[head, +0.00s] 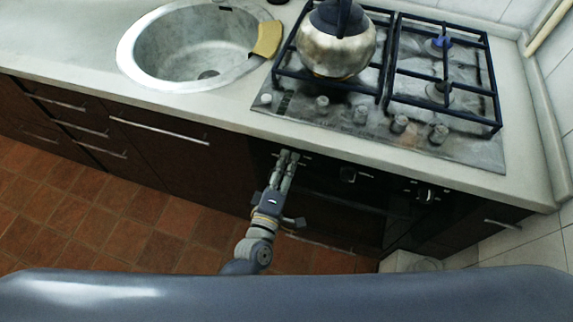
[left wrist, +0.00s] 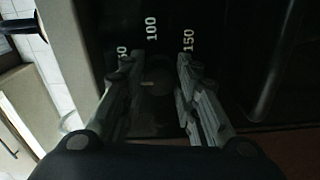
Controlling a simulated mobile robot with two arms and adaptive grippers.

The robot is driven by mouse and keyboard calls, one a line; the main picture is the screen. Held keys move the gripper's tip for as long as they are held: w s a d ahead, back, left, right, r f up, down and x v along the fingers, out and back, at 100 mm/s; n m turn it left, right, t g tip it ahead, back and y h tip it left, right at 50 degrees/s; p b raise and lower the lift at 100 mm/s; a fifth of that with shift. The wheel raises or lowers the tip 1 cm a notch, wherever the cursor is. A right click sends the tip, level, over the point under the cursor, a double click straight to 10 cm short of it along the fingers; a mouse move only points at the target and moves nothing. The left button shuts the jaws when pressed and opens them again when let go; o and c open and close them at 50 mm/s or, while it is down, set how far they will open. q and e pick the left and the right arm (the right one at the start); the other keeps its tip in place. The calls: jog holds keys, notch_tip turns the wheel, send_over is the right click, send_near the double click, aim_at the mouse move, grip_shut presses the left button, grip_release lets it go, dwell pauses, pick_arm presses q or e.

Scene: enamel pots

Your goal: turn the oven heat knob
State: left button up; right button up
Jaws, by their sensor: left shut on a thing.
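My left gripper (head: 288,156) reaches to the black oven front below the counter, at its left end. In the left wrist view, the gripper's two fingers (left wrist: 155,68) stand on either side of the dark oven heat knob (left wrist: 150,86) and are shut on it. The knob has a small light mark and is hard to make out against the dark panel. White numbers 100 and 150 and part of another stand around it. In the head view the fingers hide the knob. My right gripper is not in view.
A kettle (head: 336,50) stands on the gas hob (head: 470,150) above the oven. Other control knobs (head: 347,174) are on the oven front to the right. A round sink (head: 150,60) with a yellow object (head: 267,38) at its rim is at left. The tiled floor (head: 150,215) is clear.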

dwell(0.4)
pick_arm(q)
jog(key=o, duration=1)
jog(key=shift+o, duration=0.2)
jog(key=v, duration=1.2)
